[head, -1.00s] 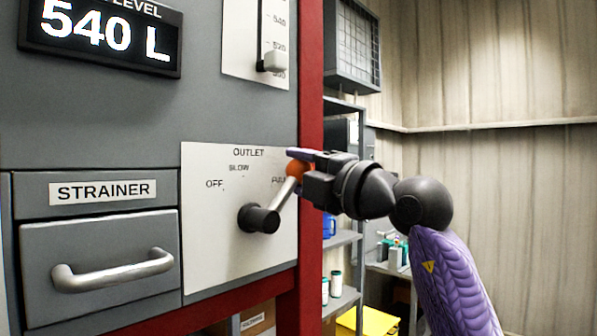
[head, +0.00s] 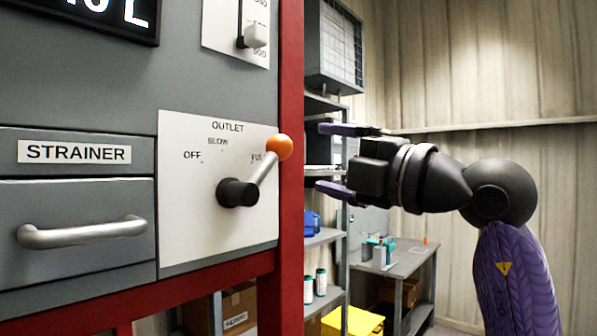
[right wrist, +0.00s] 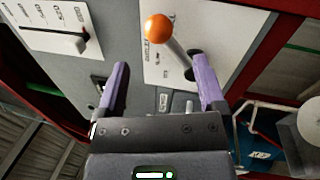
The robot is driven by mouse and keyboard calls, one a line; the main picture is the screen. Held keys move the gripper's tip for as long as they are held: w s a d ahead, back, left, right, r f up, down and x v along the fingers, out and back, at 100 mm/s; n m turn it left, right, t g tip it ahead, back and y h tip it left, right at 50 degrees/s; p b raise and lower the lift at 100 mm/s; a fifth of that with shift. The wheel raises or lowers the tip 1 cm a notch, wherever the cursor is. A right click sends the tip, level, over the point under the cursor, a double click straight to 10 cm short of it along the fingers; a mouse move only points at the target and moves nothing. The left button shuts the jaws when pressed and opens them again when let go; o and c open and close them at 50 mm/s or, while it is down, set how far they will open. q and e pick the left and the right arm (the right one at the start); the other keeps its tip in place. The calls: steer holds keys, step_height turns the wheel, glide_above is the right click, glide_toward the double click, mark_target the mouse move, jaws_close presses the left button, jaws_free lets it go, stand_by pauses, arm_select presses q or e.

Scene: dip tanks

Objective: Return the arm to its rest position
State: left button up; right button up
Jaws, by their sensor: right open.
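My right gripper (head: 326,159) is open and empty, to the right of the panel in the head view. Its two purple fingers are spread apart, pointing left. The outlet lever, with its orange ball knob (head: 279,147), is tilted up and right from its black hub (head: 238,193), toward the partly covered FULL mark. The gripper is apart from the knob. In the right wrist view the orange knob (right wrist: 158,29) lies beyond the open fingers (right wrist: 163,88). My left gripper is not in view.
A strainer drawer with a bar handle (head: 82,233) is left of the outlet plate (head: 190,240). A slider (head: 255,36) is above. The red frame post (head: 291,110) stands between panel and gripper. Shelves (head: 325,238) and a bench (head: 405,256) stand behind.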

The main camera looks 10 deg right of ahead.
steer(key=shift+s+d+f, duration=0.1)
steer(key=shift+s+d, duration=0.2)
steer(key=shift+s, duration=0.2)
